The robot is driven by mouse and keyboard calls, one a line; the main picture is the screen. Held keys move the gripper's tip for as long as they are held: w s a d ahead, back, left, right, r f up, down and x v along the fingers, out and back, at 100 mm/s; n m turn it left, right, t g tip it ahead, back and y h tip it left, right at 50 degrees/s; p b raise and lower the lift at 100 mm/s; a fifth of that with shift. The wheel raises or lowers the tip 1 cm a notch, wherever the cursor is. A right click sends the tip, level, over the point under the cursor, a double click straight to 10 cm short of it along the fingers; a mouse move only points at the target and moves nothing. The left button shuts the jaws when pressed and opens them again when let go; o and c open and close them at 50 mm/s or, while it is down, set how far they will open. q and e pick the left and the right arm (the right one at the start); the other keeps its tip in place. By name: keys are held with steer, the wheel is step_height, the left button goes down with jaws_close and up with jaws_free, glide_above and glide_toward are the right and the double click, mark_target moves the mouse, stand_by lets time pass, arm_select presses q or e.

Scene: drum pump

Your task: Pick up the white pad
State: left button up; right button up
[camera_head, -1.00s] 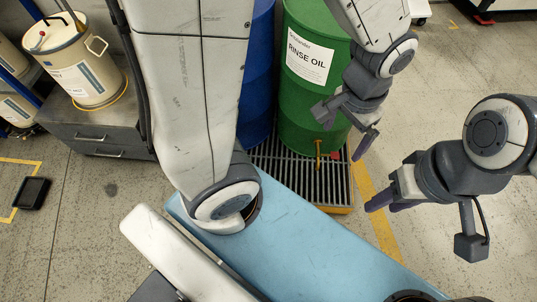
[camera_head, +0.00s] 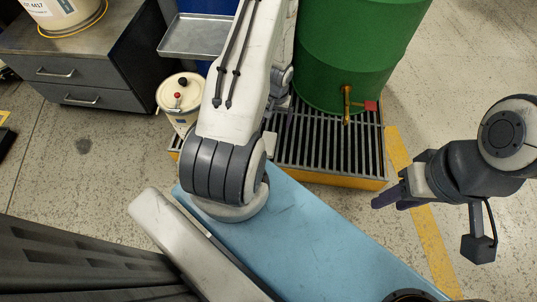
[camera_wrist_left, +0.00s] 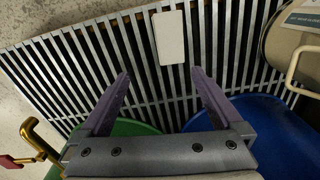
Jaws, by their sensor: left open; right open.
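The white pad (camera_wrist_left: 169,37) is a small, flat, pale rectangle with rounded corners. In the left wrist view it lies on the bars of the metal grate (camera_wrist_left: 92,70). My left gripper (camera_wrist_left: 160,72) is open and empty, its two purple fingers over the grate, with the pad beyond the fingertips and slightly toward the right one. My right gripper (camera_head: 390,203) is open and empty at the right, over the floor by the yellow line.
The green drum (camera_head: 360,50) stands on the grate, with a brass tap (camera_head: 347,103) and red handle in front. The blue drum (camera_wrist_left: 285,140) is beside it. A white pail (camera_head: 182,113) stands left of my left arm, below a grey tray (camera_head: 190,40). A drawer cabinet (camera_head: 75,75) is further left.

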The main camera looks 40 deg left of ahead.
arm_select(q)
steer(key=shift+n, duration=0.4)
steer(key=f, duration=0.2)
steer(key=s+a+f+b, duration=0.1)
steer(key=f, duration=0.3)
steer(key=shift+s+a+b, duration=0.25)
steer(key=shift+a+b, duration=0.05)
steer(key=shift+b, duration=0.05)
step_height(320, 180, down, 5)
steer(key=b, duration=0.5)
steer(key=f+b, duration=0.1)
steer(key=b, duration=0.1)
steer(key=f+b, duration=0.4)
steer(key=shift+s+f, duration=0.1)
steer(key=shift+s, duration=0.15)
steer(key=shift+a, duration=0.1)
arm_select(e)
step_height(320, 180, down, 14)
steer(key=shift+f, duration=0.1)
arm_select(q)
steer(key=c, duration=1.3)
steer(key=shift+o, duration=0.2)
